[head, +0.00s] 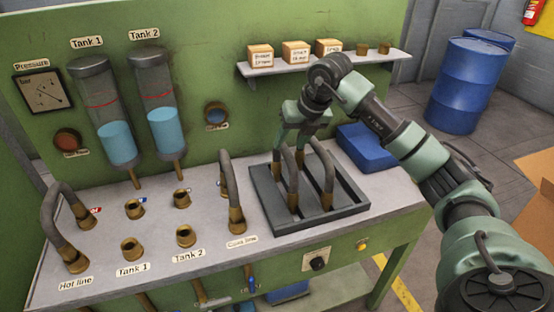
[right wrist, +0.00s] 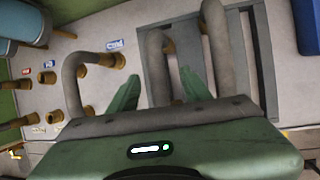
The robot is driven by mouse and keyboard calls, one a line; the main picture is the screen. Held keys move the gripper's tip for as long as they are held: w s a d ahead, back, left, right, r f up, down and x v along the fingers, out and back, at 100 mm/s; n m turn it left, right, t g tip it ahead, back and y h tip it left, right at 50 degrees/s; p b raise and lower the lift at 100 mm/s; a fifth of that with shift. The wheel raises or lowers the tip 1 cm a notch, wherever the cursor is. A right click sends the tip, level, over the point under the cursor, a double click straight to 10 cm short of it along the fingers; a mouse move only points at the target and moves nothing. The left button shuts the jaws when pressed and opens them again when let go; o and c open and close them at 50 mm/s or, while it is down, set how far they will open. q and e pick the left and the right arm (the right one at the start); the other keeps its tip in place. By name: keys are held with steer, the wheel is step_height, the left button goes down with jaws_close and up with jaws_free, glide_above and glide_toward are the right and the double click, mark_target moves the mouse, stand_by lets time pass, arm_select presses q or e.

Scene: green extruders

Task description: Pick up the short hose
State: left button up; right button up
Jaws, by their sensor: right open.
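A dark grey tray (head: 353,209) on the workbench holds two grey bent hoses with brass ends, standing side by side. The left tray hose (head: 289,168) looks the smaller of the two; the right tray hose (head: 328,172) stands beside it. My right gripper (head: 293,137) is open, pointing down over the left tray hose near its top. In the right wrist view its fingers (right wrist: 160,90) lie either side of the left tray hose (right wrist: 155,60), with the right tray hose (right wrist: 214,45) just outside the right finger. My left gripper is not in view.
One bent hose (head: 51,215) stands at the hot line and another (head: 229,185) at the cold line. Several brass ports (head: 183,236) stand between them. A shelf (head: 355,63) with small boxes is behind my arm. A blue bin (head: 366,150) sits right of the tray.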

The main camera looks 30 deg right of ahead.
mark_target(286, 148)
steer(key=shift+w+f, duration=0.2)
steer(key=shift+f, duration=0.05)
steer(key=shift+w+a+f+p, duration=0.1)
steer(key=shift+f+p, duration=0.2)
steer(key=shift+f, duration=0.1)
steer(key=shift+p+x, duration=1.05)
steer(key=shift+x, duration=0.15)
steer(key=x, duration=0.1)
steer(key=p+x, duration=0.1)
steer(key=shift+w+a+f, duration=0.1)
steer(key=shift+a+f, duration=0.15)
steer(key=shift+f, duration=0.1)
steer(key=shift+w+f, duration=0.15)
steer(key=shift+f, duration=0.25)
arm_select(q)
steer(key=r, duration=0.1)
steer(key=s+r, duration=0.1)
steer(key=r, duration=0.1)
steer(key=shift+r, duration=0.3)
arm_select(e)
steer(key=shift+r, duration=0.1)
jaws_close()
